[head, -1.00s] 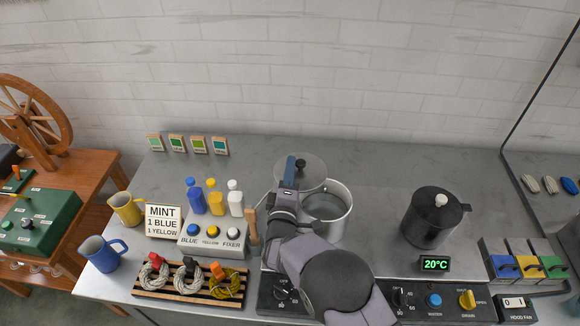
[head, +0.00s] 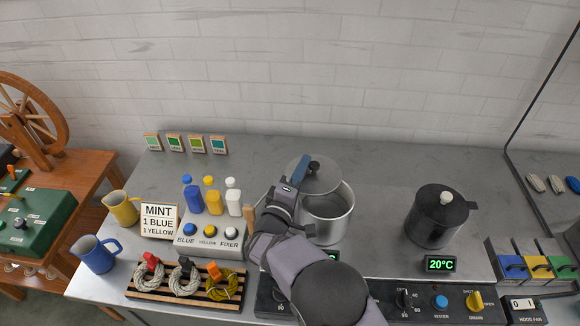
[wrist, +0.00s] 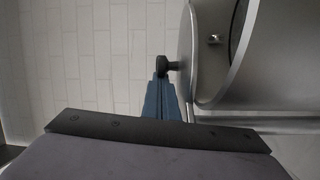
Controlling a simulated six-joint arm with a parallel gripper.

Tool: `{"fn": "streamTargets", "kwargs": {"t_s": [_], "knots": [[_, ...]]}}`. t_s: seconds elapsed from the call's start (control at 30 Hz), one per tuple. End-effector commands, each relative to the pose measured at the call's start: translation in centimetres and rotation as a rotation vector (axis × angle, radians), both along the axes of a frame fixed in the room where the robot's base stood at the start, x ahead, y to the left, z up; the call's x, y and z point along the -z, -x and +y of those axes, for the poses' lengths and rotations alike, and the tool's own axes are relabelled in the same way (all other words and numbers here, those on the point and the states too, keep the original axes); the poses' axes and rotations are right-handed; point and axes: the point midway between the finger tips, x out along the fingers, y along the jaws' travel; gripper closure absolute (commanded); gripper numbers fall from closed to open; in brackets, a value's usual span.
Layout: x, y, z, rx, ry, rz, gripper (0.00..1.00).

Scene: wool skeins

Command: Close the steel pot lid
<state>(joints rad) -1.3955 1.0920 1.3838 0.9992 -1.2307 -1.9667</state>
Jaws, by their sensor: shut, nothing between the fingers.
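The steel pot (head: 340,228) stands on the counter right of my arm, with its mouth partly uncovered. Its grey lid (head: 326,180) with a dark knob (head: 314,167) is raised and tilted at the pot's back rim. My gripper (head: 304,158) has blue fingers, shut and empty, beside the lid at the left of the knob. In the wrist view the fingertips (wrist: 160,78) are right by the knob (wrist: 163,66), with the lid (wrist: 186,60) edge-on and the pot (wrist: 222,90) to the right. I cannot tell whether the fingers touch the lid. My forearm hides part of the pot's front left.
A black pot (head: 436,222) stands to the right. Dye bottles (head: 214,202), a button box (head: 206,243) and a rack of skeins (head: 186,289) are left of my arm. The counter between the two pots and behind them is clear.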

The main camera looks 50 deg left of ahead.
Motion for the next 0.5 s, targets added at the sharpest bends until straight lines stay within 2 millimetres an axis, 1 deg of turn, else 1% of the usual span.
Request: {"fn": "streamTargets", "kwargs": {"t_s": [0.1, 0.5], "knots": [[0.1, -0.2, -0.5, 0.007, 0.000, 0.000, 1.00], [0.1, -0.6, -2.1, 0.245, -0.003, 0.001, 1.00]]}}
